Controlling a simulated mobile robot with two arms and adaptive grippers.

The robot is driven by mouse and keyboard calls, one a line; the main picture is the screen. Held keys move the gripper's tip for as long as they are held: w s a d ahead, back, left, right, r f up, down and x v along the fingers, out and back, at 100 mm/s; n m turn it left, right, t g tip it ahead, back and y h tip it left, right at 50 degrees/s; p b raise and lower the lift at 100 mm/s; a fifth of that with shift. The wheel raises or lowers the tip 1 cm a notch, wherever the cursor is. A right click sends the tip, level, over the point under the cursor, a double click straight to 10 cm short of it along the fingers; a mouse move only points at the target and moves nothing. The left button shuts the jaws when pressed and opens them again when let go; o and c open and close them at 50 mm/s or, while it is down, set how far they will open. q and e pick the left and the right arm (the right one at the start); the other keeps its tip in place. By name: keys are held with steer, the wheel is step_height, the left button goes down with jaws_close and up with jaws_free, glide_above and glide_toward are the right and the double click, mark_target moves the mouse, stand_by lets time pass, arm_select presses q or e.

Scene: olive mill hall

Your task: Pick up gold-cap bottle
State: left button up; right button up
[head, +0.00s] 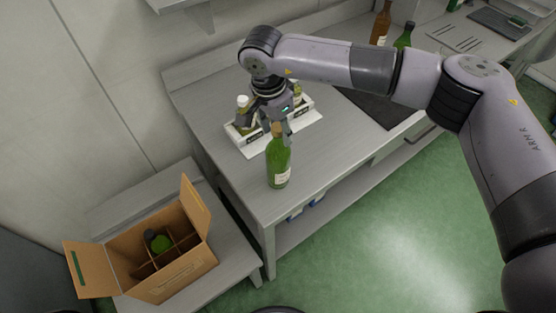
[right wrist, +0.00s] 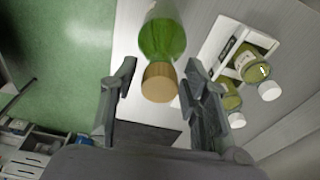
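The gold-cap bottle (head: 279,168) is green glass with a pale label and stands upright near the front left corner of the grey bench. In the right wrist view its gold cap (right wrist: 160,82) lies between the fingers, with its green shoulder (right wrist: 162,38) beyond. My right gripper (head: 277,117) is at the bottle's top, pointing down. In the right wrist view the right gripper (right wrist: 161,68) is open, one finger on each side of the cap, with a visible gap on the left; contact on the right cannot be told. My left gripper is not in view.
A white crate (head: 253,138) with white-capped bottles stands just behind the bottle. A cardboard box (head: 178,281) with dividers and a dark-capped bottle (head: 158,241) sits on a lower table at left. A brown bottle (head: 381,23) and a green bottle (head: 404,39) stand farther back.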

jaws_close()
steer(key=shift+r, duration=0.15)
steer(key=shift+w, duration=0.1)
stand_by(0.3)
